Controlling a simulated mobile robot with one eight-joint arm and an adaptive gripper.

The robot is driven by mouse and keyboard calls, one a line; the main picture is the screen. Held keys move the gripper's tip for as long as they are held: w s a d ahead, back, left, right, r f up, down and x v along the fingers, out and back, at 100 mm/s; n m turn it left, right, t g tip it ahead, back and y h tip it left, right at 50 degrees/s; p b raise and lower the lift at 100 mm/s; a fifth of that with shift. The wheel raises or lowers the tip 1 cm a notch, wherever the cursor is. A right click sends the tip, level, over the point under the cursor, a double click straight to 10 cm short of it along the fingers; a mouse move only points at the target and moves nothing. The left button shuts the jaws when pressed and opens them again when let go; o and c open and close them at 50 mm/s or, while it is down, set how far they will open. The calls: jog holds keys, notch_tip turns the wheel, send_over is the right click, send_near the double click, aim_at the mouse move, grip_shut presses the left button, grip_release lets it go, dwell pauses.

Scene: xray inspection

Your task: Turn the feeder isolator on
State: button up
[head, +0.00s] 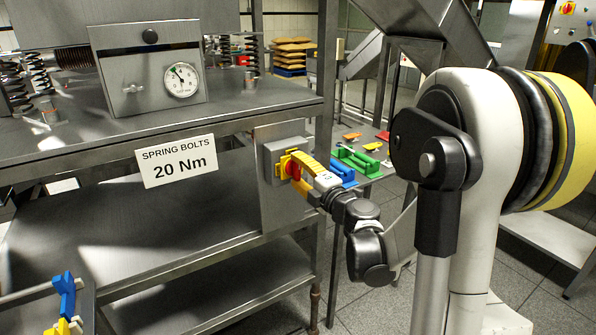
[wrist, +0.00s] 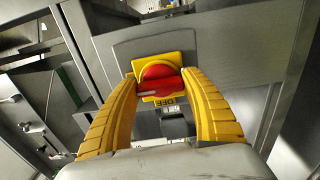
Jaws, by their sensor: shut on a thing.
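The feeder isolator is a red rotary knob (wrist: 160,80) on a yellow plate (wrist: 182,66), with an OFF label below it in the wrist view that reads upside down. In the head view its red knob (head: 294,170) faces right on a grey box (head: 270,160) fixed to the steel bench frame. My gripper (wrist: 161,76) has its two yellow fingers on either side of the knob, shut on it. A pale line on the knob lies roughly level in the wrist view. In the head view, my gripper (head: 300,165) partly hides the knob and plate.
A steel bench (head: 225,115) carries a pressure gauge (head: 181,80) and springs. A sign (head: 177,161) reads "SPRING BOLTS 20 Nm". Green and blue parts (head: 357,160) lie on a table behind my gripper. Floor (head: 395,295) shows below my arm.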

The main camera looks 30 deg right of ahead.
dwell(0.4)
jog(key=o, duration=1.2)
jog(key=shift+c, duration=0.2)
jog(key=s, duration=1.2)
jog(key=shift+d, duration=0.2)
